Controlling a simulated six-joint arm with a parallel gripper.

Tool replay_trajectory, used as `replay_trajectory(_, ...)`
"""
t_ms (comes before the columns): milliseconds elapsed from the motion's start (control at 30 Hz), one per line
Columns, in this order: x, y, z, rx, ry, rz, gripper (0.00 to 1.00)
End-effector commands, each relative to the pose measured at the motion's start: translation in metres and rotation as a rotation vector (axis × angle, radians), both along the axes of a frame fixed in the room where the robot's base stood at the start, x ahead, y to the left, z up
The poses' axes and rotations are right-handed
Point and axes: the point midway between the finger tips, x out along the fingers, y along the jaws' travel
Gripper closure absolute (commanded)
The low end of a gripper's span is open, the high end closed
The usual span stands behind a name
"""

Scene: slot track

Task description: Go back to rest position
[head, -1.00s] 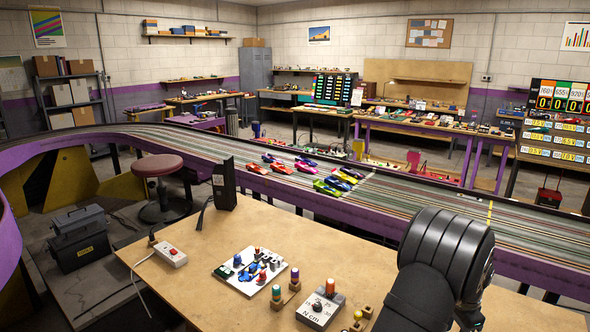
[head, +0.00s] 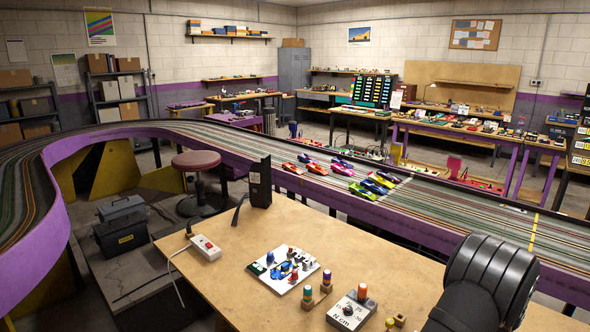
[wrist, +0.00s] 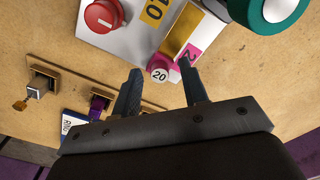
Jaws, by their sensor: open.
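My gripper (wrist: 160,88) is open in the wrist view, its two dark fingers apart with nothing held between them. Beyond the fingertips are a white board with a red knob (wrist: 103,15) and a small pink round piece marked 20 (wrist: 159,73). A teal round part (wrist: 275,14) is at the upper right. In the head view my black arm stands at the lower right, and my gripper is not visible there.
The wooden table (head: 230,262) carries a white board with small parts (head: 283,287), a torque box marked N cm (head: 350,314), coloured-top pegs (head: 326,279) and a power strip (head: 206,247). A slot track with several cars (head: 372,186) runs behind.

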Motion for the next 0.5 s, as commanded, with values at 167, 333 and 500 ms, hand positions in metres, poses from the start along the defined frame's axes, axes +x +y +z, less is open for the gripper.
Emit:
replay_trajectory(167,-0.003,-0.004,0.013,-0.003,-0.002,0.000,0.60)
replay_trajectory(333,-0.003,-0.004,0.044,-0.003,-0.002,0.000,0.60)
replay_trajectory(500,-0.004,-0.005,0.078,-0.003,-0.002,0.000,0.60)
